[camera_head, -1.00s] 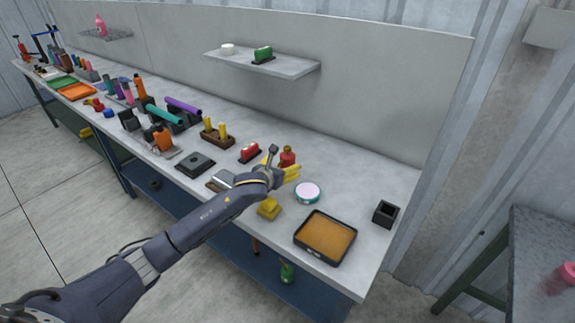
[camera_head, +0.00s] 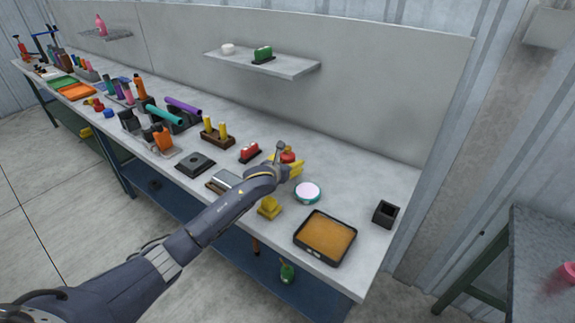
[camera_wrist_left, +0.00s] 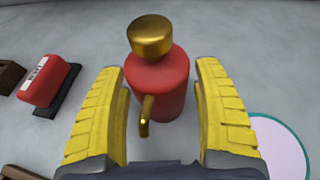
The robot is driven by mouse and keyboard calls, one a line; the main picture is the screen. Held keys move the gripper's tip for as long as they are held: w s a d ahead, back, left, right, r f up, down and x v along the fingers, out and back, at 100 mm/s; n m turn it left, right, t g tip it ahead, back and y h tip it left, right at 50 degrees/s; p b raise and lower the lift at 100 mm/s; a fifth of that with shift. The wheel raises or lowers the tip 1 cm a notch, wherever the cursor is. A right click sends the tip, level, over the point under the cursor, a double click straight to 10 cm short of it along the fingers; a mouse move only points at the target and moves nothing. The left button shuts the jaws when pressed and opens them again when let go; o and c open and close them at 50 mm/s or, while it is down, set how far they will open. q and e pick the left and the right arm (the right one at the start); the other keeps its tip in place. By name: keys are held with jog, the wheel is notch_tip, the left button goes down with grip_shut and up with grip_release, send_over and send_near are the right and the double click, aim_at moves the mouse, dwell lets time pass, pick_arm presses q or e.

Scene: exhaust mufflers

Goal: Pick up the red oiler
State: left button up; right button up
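The red oiler (camera_wrist_left: 164,80) stands upright on the bench in the left wrist view, with a brass cap on top and a brass spout on its near side. In the head view the oiler (camera_head: 287,155) is mostly hidden behind my left gripper. My left gripper (camera_wrist_left: 162,90) is open, with yellow ribbed fingers on either side of the oiler. A gap shows between each finger and the red body. In the head view the left gripper (camera_head: 292,168) is low over the bench. My right gripper is not in view.
A red-and-white block on a dark base (camera_head: 249,152) stands left of the oiler. A round white-topped teal tin (camera_head: 308,192) is close on the right. An orange-filled tray (camera_head: 326,237), a yellow object (camera_head: 269,207) and a black box (camera_head: 385,213) are nearby.

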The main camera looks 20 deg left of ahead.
pick_arm(q)
jog(key=c, duration=1.1)
jog(key=shift+c, duration=0.2)
jog(key=shift+r, duration=0.1)
